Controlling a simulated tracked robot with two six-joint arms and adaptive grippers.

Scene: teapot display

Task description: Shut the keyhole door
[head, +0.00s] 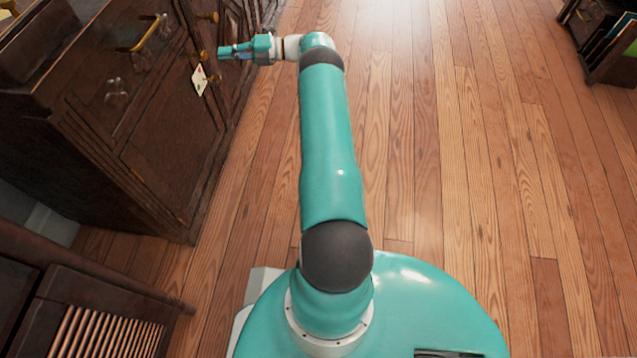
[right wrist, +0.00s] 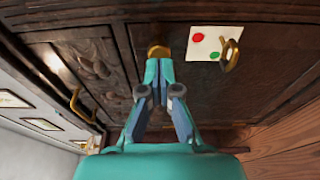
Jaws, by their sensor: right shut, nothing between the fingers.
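A dark wooden cabinet (head: 60,120) with carved doors stands at the left in the head view. A door panel (head: 165,150) shows on its front; I cannot make out a keyhole. My right gripper (head: 222,51) is at the cabinet's front, its fingers together and empty. In the right wrist view the fingertips (right wrist: 158,68) are right at a brass knob (right wrist: 158,51); I cannot tell whether they touch it. A white card (right wrist: 208,42) with red and green dots hangs beside a second brass knob (right wrist: 230,56). My left gripper is out of view.
A curved brass handle (head: 150,34) sticks out of the cabinet's upper part. A slatted wooden piece (head: 105,325) stands at the lower left, and a dark shelf (head: 597,40) at the upper right. The plank floor (head: 470,150) between is clear.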

